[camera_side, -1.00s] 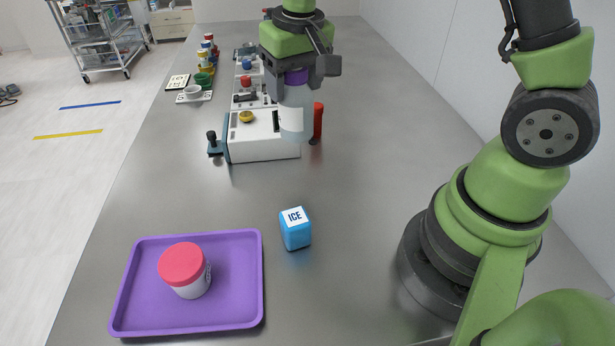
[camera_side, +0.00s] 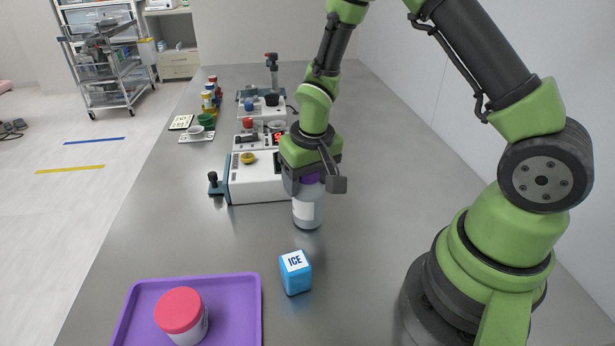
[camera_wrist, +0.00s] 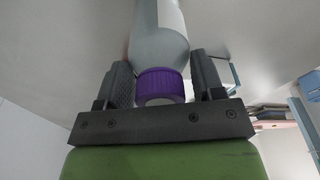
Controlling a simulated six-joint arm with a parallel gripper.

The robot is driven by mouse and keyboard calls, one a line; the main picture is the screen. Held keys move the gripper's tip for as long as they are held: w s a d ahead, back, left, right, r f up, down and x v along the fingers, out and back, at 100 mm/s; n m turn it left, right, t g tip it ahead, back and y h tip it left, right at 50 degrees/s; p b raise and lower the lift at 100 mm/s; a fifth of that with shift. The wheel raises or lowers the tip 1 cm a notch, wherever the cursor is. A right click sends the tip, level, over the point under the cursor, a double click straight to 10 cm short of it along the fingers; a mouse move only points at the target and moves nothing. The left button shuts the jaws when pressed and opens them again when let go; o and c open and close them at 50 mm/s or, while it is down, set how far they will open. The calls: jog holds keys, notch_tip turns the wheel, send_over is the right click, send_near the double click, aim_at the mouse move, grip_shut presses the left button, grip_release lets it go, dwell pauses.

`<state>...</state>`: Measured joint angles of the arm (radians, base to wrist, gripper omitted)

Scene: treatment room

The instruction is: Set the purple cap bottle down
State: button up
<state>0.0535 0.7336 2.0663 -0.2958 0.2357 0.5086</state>
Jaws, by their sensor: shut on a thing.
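The purple cap bottle (camera_side: 307,211) is a pale, translucent bottle with a white label and a purple cap. In the side view it is upright, in front of the right end of the white machine and behind the ice block. My gripper (camera_side: 312,183) is above it, shut on its cap end. In the wrist view the purple cap (camera_wrist: 161,85) sits between the two dark fingers of my gripper (camera_wrist: 163,84), with the bottle body beyond. Its base looks at or very near the grey table (camera_side: 370,255); I cannot tell if it touches.
A blue ICE block (camera_side: 296,273) stands just in front of the bottle. A purple tray (camera_side: 240,300) at front left holds a red-lidded jar (camera_side: 181,313). The white machine (camera_side: 256,188) is close behind left. The table to the right is clear.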

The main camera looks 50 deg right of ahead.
jog(key=o, duration=1.1)
jog(key=shift+f, duration=0.1)
jog(key=shift+c, duration=0.2)
jog(key=r, duration=0.4)
jog(key=s+r, duration=0.1)
jog(key=r, duration=0.6)
jog(key=shift+s+a+r, duration=0.25)
jog(key=shift+a+r, duration=0.05)
jog(key=shift+r, duration=0.1)
jog(key=s+a+r+t+y, duration=0.1)
jog(key=s+a+r+t, duration=0.1)
jog(key=s+r, duration=0.4)
jog(key=s+a+r+t+y, duration=0.1)
jog(key=s+a+r+t, duration=0.1)
jog(key=s+r, duration=0.3)
jog(key=s+t, duration=0.1)
jog(key=s, duration=0.2)
jog(key=shift+s+a+r+t+y, duration=0.3)
jog(key=shift+r, duration=0.05)
